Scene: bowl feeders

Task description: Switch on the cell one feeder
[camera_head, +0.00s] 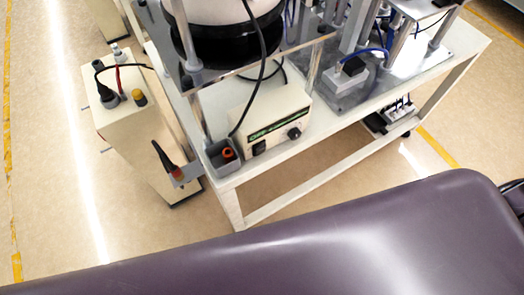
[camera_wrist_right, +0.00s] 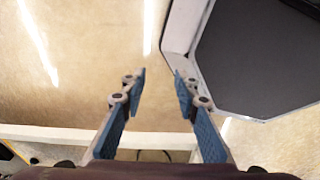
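A cream feeder control box (camera_head: 270,122) with a green label strip stands on the white bench in the head view. Its front has a dark switch (camera_head: 259,148) at the left and a round black knob (camera_head: 294,133) at the right. I cannot tell the switch position. The black and white bowl feeder (camera_head: 225,38) stands behind the box, cut off by the top edge. My right gripper (camera_wrist_right: 160,84) shows in the right wrist view with its blue-padded fingers apart and nothing between them. Neither gripper shows in the head view.
The white bench (camera_head: 318,150) carries metal fixtures (camera_head: 350,80) at the right. A grey holder with an orange-red part (camera_head: 228,154) sits beside the control box. A cream cabinet (camera_head: 125,115) with cables stands at the left. A dark grey panel with a pale frame (camera_wrist_right: 262,58) is near my right gripper.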

